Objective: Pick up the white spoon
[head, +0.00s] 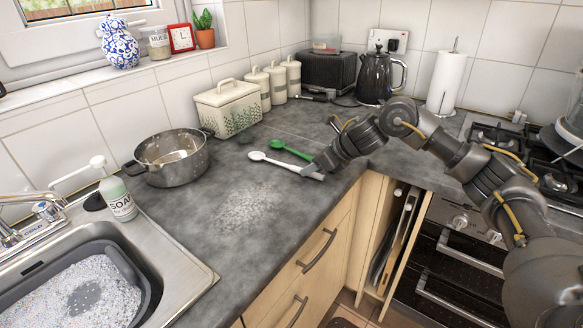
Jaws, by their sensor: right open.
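The white spoon (258,156) lies on the dark grey worktop, with its bowl to the left and its handle running right toward my right gripper. My right gripper (311,171) is open and low over the worktop at the handle end of the spoon. The gripper partly hides the handle's end, and I cannot tell whether the handle lies between the fingers. My left gripper is not in view.
A green spoon (290,150) lies just behind the white one. A metal pot (172,172) stands to the left, near a soap bottle (118,199) and the sink with a soapy basin (142,294). A cream bread bin (228,107) stands behind. The front worktop is clear but whitish-stained.

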